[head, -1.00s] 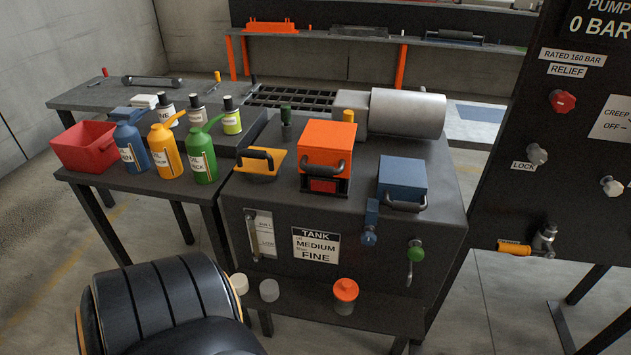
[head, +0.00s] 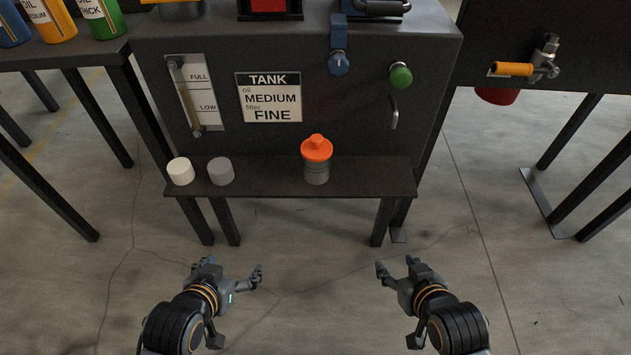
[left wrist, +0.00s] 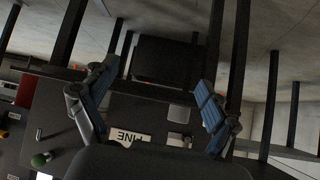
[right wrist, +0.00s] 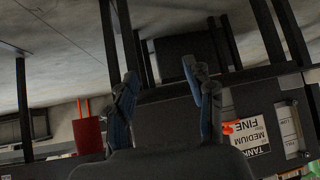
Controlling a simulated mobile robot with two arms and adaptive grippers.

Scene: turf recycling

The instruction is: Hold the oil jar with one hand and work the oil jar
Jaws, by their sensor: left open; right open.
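A small grey jar with an orange lid (head: 317,160) stands upright on the low shelf at the front of the tank. Part of its orange lid shows in the right wrist view (right wrist: 227,128), beside a finger. My left gripper (head: 234,268) is open and empty, below and in front of the shelf, left of the jar. My right gripper (head: 396,264) is open and empty, below and to the right of the jar. Neither touches anything. Oil cans labelled medium (head: 50,20) and thick (head: 102,18) stand on the left table, cut off by the top edge.
A white cap (head: 180,171) and a grey cap (head: 221,171) sit on the shelf (head: 265,183) left of the jar. The tank label (head: 270,97) reads medium oil, fine filter. A green knob (head: 400,76) and blue knob (head: 338,63) are above. Table legs stand at both sides.

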